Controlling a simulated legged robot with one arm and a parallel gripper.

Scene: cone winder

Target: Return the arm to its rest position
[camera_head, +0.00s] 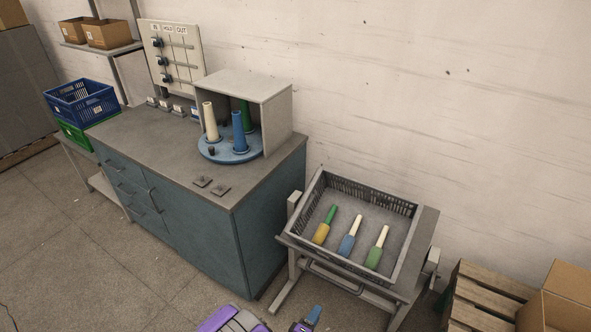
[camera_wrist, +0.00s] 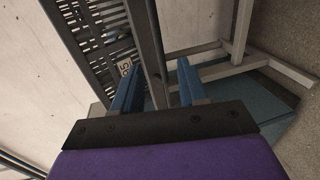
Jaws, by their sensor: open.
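My gripper shows at the bottom edge of the head view (camera_head: 311,317), low in front of the crate stand, with purple arm parts beside it. In the wrist view its two blue fingers (camera_wrist: 158,78) are spread apart with nothing held between them. Beyond them are the dark slatted crate wall and the grey stand frame, apart from the fingers as far as I can tell. Most of my arm is cut off by the lower edge of the head view.
A grey crate (camera_head: 411,240) on a stand holds three two-coloured cones. A teal cabinet (camera_head: 195,235) left of it carries a blue turntable (camera_head: 209,153) with several cones under a grey hood (camera_head: 262,86). A pallet (camera_head: 490,295) and cardboard box (camera_head: 568,290) are at right. Floor at lower left is clear.

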